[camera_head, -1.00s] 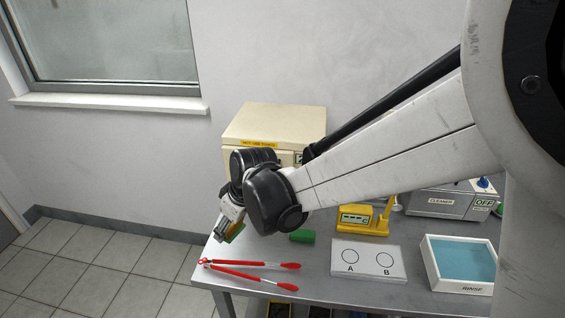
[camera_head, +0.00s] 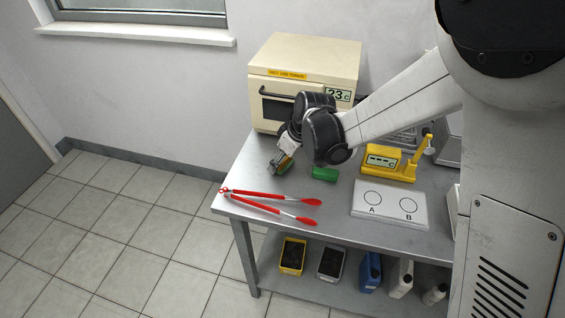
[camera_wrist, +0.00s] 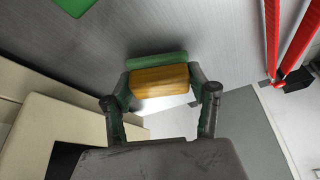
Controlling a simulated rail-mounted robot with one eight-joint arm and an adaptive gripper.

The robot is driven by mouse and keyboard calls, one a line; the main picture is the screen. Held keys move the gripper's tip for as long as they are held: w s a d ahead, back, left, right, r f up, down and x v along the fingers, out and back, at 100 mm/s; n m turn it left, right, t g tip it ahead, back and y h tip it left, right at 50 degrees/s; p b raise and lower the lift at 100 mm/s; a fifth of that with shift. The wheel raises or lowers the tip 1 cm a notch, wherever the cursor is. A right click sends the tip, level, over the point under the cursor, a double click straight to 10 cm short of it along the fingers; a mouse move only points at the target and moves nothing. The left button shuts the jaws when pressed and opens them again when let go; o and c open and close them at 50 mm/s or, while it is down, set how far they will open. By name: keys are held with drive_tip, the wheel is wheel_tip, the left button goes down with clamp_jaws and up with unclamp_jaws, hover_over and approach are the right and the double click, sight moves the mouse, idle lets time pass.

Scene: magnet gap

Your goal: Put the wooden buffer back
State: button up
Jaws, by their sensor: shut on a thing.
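The wooden buffer (camera_wrist: 158,81) is an orange-brown block between the fingertips of my gripper (camera_wrist: 158,88) in the wrist view. A green strip (camera_wrist: 157,60) lies along its far side; I cannot tell whether the two are joined. In the head view my gripper (camera_head: 278,162) is low over the left part of the table, with a bit of yellow and green showing at its tips. Whether the held piece touches the table is unclear. A separate green block (camera_head: 324,174) lies on the table to the right of my gripper, and its edge shows in the wrist view (camera_wrist: 74,4).
Red tongs (camera_head: 268,206) lie near the table's front left edge. A cream oven (camera_head: 290,90) stands behind my gripper. A yellow meter (camera_head: 383,160) and a white A/B plate (camera_head: 390,204) are at the right. Bins and bottles stand on the lower shelf (camera_head: 345,292).

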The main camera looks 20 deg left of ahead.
drive_tip(key=shift+f, duration=0.3)
drive_tip(key=shift+f, duration=0.2)
drive_tip(key=o, duration=1.1)
drive_tip(key=shift+r, duration=0.1)
drive_tip(key=shift+r, duration=0.25)
drive_tip(key=v, duration=1.1)
drive_tip(key=shift+s+d+r+p, duration=0.15)
drive_tip(key=shift+d+r+p, duration=0.05)
drive_tip(key=shift+r+p, duration=0.1)
